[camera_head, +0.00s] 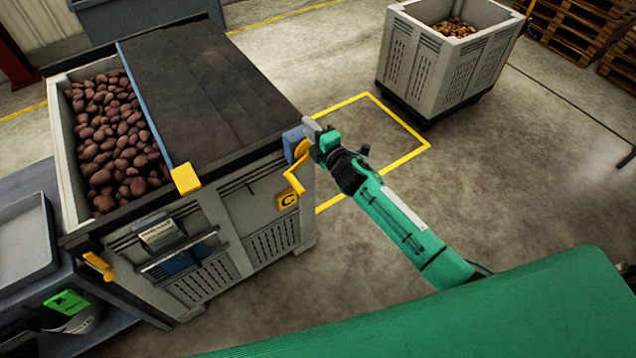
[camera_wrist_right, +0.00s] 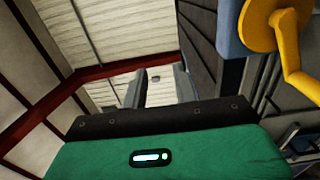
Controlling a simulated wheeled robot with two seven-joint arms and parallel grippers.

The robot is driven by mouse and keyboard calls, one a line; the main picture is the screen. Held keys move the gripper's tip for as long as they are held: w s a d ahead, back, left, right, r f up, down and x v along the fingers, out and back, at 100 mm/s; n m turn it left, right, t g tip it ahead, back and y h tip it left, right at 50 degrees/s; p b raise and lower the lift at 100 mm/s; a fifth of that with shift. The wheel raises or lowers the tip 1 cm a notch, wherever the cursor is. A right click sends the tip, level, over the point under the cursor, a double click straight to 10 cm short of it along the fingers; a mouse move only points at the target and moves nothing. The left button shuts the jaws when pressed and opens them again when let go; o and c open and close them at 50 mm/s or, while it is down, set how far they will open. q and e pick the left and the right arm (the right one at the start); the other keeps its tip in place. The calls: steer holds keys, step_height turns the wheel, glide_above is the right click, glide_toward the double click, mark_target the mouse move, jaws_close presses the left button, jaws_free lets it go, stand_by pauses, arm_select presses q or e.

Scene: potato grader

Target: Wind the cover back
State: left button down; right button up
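The dark cover (camera_head: 205,90) lies over the right part of the grey potato crate (camera_head: 265,200). Its blue-edged bar crosses the crate, and potatoes (camera_head: 105,130) show uncovered to the left. A yellow block (camera_head: 185,178) sits at the bar's near end. The yellow crank (camera_head: 296,172) is on the crate's near right corner by a blue housing; it also shows in the right wrist view (camera_wrist_right: 285,45). My right gripper (camera_head: 312,130) is beside the crank's housing. In the right wrist view its two fingers (camera_wrist_right: 158,88) are apart with nothing between them. My left gripper is out of view.
Another grey crate (camera_head: 440,60) with potatoes stands at the back right. A yellow floor outline (camera_head: 400,160) lies between the crates. A grey tray (camera_head: 25,240) rests on a dark bench at the left. Pallets (camera_head: 580,30) are stacked at the far right.

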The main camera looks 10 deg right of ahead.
steer(key=o, duration=0.7)
steer(key=p+v, duration=0.2)
steer(key=v, duration=2.1)
steer(key=shift+r, duration=0.1)
